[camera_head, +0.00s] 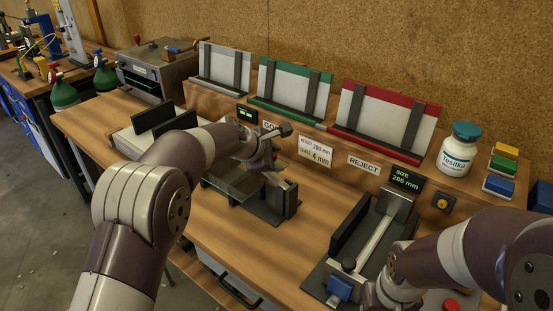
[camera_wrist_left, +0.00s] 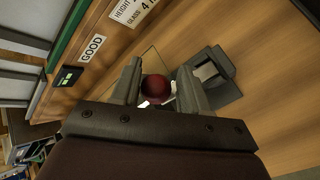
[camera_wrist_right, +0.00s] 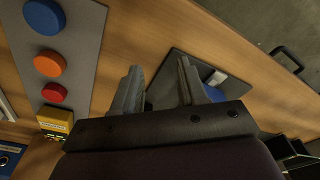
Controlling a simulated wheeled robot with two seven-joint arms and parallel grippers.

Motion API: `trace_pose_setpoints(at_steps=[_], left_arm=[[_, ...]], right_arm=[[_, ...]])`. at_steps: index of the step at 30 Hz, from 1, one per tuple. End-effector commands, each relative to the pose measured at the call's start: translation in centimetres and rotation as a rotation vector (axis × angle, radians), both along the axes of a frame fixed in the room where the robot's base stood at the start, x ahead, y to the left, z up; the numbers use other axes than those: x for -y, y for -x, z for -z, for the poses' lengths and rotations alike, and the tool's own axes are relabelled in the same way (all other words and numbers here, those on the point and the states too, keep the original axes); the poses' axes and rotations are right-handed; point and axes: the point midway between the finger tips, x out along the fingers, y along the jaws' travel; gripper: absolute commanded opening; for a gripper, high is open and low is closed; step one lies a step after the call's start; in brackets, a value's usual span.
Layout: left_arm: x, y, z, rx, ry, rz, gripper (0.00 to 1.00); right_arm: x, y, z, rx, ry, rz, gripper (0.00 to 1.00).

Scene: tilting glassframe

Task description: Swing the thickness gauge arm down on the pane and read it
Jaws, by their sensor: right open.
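The thickness gauge (camera_head: 289,200) is a dark stand with an arm at the middle of the bench. A glass pane (camera_head: 238,182) lies flat beside it, partly under my left arm. A dark red ball knob (camera_wrist_left: 155,88) sits between the fingers of my left gripper (camera_wrist_left: 160,85) in the left wrist view, with a gap on one side; the fingers look open around it. In the head view my left gripper (camera_head: 266,150) is over the gauge and hides part of its arm. My right gripper (camera_wrist_right: 160,90) is open and empty above the bench, near the front right.
A dark display with green marks (camera_head: 246,114) stands behind the gauge. A sizing fixture with a blue block (camera_head: 339,288) is at the front right. Racks (camera_head: 385,118), a white bottle (camera_head: 459,148) and coloured buttons (camera_wrist_right: 50,63) surround the work area. Bare wood lies left of the fixture.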

Motion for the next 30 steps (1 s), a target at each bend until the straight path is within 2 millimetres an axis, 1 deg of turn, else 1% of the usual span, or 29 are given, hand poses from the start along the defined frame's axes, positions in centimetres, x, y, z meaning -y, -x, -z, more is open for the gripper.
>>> trace_pose_setpoints(at_steps=[9, 13, 18, 26, 27, 30], left_arm=[[-3.1, 4.1, -4.7, 0.002, -0.001, -0.003, 0.43], [-4.1, 5.5, -6.3, 0.001, -0.001, -0.003, 0.43], [-4.6, 6.4, -7.2, -0.001, -0.001, -0.002, 0.43], [-4.7, 6.5, -7.3, -0.002, -0.001, -0.002, 0.43], [-4.7, 6.5, -7.3, -0.002, -0.001, -0.001, 0.3], [-4.8, 6.6, -7.0, 0.0, -0.016, 0.009, 0.0]], right_arm=[[0.0, 0.0, 0.3, 0.0, 0.0, 0.0, 0.43], [0.0, 0.0, 0.3, 0.0, 0.0, 0.0, 0.43], [0.0, 0.0, 0.4, 0.0, 0.0, 0.0, 0.43], [0.0, 0.0, 0.3, 0.0, 0.0, 0.0, 0.43], [0.0, 0.0, 0.3, 0.0, 0.0, 0.0, 0.43], [0.0, 0.0, 0.3, 0.0, 0.0, 0.0, 0.43]])
